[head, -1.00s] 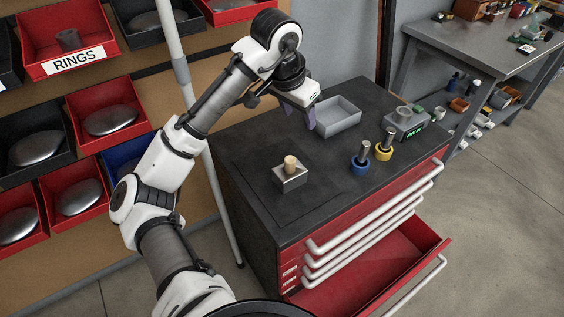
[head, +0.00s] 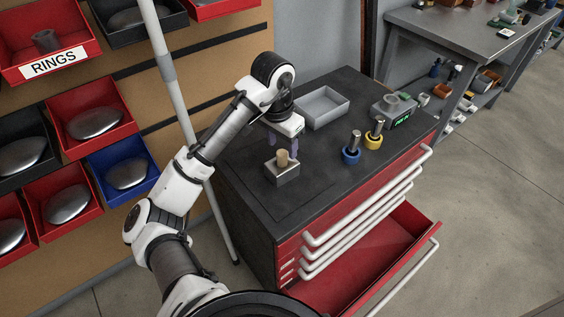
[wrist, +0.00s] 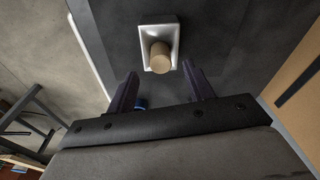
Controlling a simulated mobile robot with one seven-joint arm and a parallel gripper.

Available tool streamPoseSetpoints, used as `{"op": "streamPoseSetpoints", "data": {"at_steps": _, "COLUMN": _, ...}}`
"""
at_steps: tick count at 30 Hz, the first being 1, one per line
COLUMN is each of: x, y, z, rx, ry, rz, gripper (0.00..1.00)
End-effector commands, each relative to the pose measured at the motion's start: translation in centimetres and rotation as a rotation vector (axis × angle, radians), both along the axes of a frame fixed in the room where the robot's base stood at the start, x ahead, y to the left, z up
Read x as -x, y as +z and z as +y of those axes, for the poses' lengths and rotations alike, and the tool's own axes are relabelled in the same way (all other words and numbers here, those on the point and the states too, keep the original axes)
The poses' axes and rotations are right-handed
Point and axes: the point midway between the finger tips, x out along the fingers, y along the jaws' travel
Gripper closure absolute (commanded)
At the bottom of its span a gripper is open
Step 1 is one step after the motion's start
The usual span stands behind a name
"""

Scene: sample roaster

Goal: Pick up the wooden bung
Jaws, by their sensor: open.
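The wooden bung (head: 282,157) is a short tan cylinder standing upright in a small grey metal block (head: 286,176) on the dark top of the red cabinet. In the wrist view the bung (wrist: 160,60) shows ahead of the fingertips, roughly between their lines, with the block (wrist: 149,32) around its base. My gripper (head: 284,146) is open and empty, with its two dark purple fingers just behind and above the bung in the head view. The fingertips also show in the wrist view (wrist: 160,75). They appear apart from the bung.
A grey tray (head: 322,108) lies behind on the cabinet top. A blue-based peg (head: 351,150), a yellow-based peg (head: 374,135) and a device with a green display (head: 397,110) stand to the right. A lower red drawer (head: 375,262) is open. The front left of the top is clear.

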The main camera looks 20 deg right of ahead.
Motion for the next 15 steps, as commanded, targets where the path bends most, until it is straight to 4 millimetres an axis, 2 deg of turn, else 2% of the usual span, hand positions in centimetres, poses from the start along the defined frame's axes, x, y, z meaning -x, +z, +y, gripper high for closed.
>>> {"op": "streamPoseSetpoints", "data": {"at_steps": 9, "x": -0.2, "y": -4.3, "z": 0.0, "rx": 0.0, "ry": 0.002, "rz": 0.003, "gripper": 0.48}}
{"op": "streamPoseSetpoints", "data": {"at_steps": 15, "x": -0.3, "y": -4.9, "z": -0.2, "rx": 0.001, "ry": 0.001, "rz": 0.001, "gripper": 0.48}}
